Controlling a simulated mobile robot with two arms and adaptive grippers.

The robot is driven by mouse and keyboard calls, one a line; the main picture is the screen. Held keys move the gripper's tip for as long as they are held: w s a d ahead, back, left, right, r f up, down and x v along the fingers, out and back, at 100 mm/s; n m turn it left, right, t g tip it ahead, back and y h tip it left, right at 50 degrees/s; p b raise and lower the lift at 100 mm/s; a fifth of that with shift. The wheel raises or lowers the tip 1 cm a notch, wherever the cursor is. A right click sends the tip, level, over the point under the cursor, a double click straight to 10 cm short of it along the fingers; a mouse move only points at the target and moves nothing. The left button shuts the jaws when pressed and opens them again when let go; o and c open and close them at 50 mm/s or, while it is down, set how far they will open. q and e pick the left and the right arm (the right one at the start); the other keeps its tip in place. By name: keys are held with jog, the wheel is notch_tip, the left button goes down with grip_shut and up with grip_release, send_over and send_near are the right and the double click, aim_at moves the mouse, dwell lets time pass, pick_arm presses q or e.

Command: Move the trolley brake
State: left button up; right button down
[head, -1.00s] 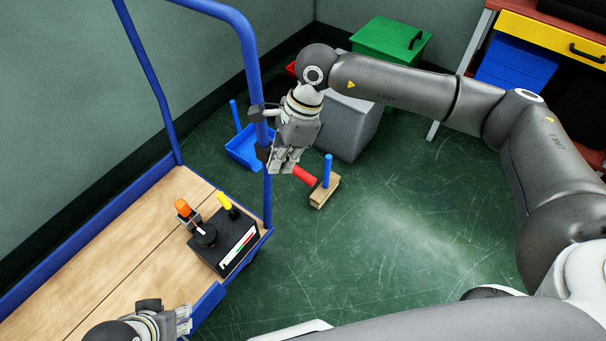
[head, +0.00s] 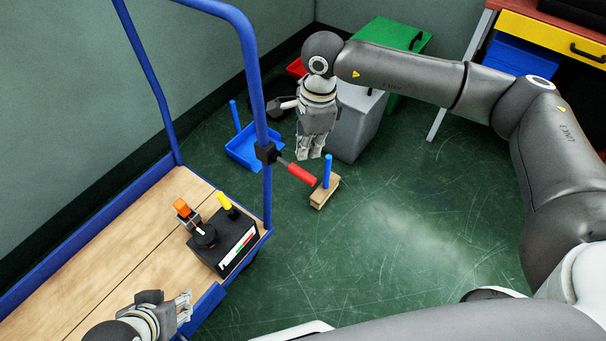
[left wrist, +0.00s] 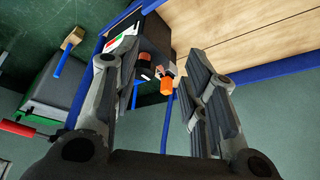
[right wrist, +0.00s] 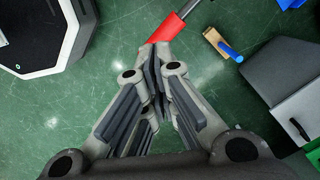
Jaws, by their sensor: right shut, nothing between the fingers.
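The trolley has a blue tube frame (head: 256,90) and a wooden deck (head: 120,265). Its brake lever, with a red handle (head: 301,174), juts right and downward from a black clamp (head: 267,153) on the near upright tube. My right gripper (head: 310,156) points down just above and right of the lever in the head view, apart from it as far as I can tell. Its fingers are closed together and empty in the right wrist view (right wrist: 155,75), where the red handle (right wrist: 175,27) appears beyond the tips. My left gripper (head: 187,307) is open and empty over the trolley's front edge (left wrist: 160,100).
A black control box (head: 232,240) with orange and yellow levers stands on the deck. Beyond the trolley are a blue tray (head: 240,150), a wooden brush (head: 322,195), a grey bin (head: 358,125) and a green bin (head: 392,38).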

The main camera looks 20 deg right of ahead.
aim_at(305, 172)
notch_tip(305, 172, down, 3)
jog(key=shift+a+f+b, duration=0.1)
jog(key=shift+a+b, duration=0.05)
jog(key=shift+b, duration=0.65)
notch_tip(305, 172, down, 3)
jog(key=shift+a+r+b, duration=0.15)
jog(key=shift+r+b, duration=0.05)
jog(key=shift+b, duration=0.65)
pick_arm(q)
jog(key=w+d+r+t+h, duration=0.2)
jog(key=w+d+r+t, duration=0.3)
jog(key=w+r+t, duration=0.4)
jog(key=shift+w+r+m+t+h, duration=0.35)
jog(key=shift+w+r, duration=0.85)
jog(key=shift+w, duration=0.7)
pick_arm(e)
jog(key=shift+f, duration=0.3)
